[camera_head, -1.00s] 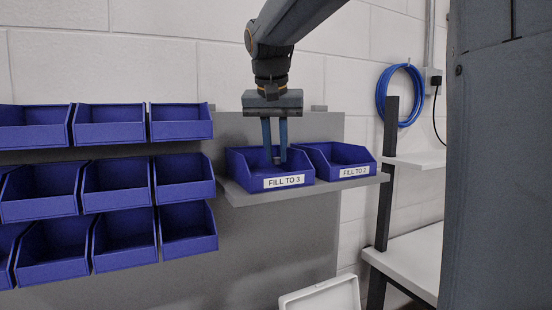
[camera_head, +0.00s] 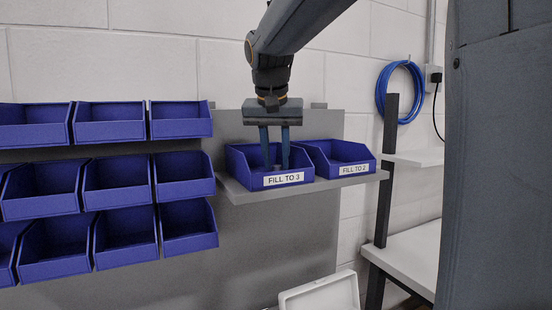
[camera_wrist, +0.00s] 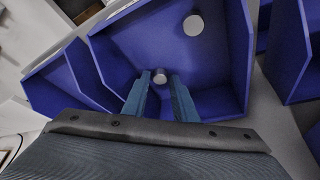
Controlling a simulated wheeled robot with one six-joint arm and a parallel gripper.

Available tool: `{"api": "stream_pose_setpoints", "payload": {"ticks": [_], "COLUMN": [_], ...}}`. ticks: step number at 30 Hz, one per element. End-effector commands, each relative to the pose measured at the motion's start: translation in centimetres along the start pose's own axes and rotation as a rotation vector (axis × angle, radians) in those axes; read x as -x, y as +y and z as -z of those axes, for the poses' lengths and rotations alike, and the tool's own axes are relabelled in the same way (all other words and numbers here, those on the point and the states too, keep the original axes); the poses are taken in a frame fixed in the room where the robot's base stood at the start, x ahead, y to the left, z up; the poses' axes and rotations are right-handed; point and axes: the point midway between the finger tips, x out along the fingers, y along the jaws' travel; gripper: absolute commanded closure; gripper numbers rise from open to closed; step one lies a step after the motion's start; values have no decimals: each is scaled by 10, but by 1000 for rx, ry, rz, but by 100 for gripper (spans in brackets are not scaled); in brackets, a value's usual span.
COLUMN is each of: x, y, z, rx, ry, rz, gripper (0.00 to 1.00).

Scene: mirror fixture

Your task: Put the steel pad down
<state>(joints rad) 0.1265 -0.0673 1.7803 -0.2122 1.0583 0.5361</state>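A small round steel pad (camera_wrist: 160,75) is in the blue bin labelled FILL TO 3 (camera_head: 245,176), between my fingertips in the wrist view. A second round steel pad (camera_wrist: 194,24) lies apart on the floor of the same bin (camera_wrist: 125,45). My gripper (camera_head: 275,167) points down into this bin with its tips inside it. Its two blue fingers (camera_wrist: 160,82) are spread, with a narrow gap showing on each side of the pad. The pads are too small to make out surely in the head view.
A second blue bin, labelled FILL TO 2 (camera_head: 342,157), stands close on the right on the same grey shelf (camera_head: 236,193). Rows of blue bins (camera_head: 109,131) hang at left. A white open-lidded box (camera_head: 320,296) is below. A blue hose coil (camera_head: 400,68) hangs on the wall.

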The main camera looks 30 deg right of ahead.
Motion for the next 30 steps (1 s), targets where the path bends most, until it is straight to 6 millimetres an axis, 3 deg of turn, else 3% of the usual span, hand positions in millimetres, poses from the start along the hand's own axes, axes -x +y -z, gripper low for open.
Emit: {"api": "stream_pose_setpoints", "payload": {"ticks": [5,18,24,30], "x": [22,105,119,121], "y": [-1,-1,0,0], "z": [0,0,0,0], "rx": [0,1,0,0], "ry": [4,3,1,0], "rz": [3,2,1,0], "gripper": [74,74,74,74]}}
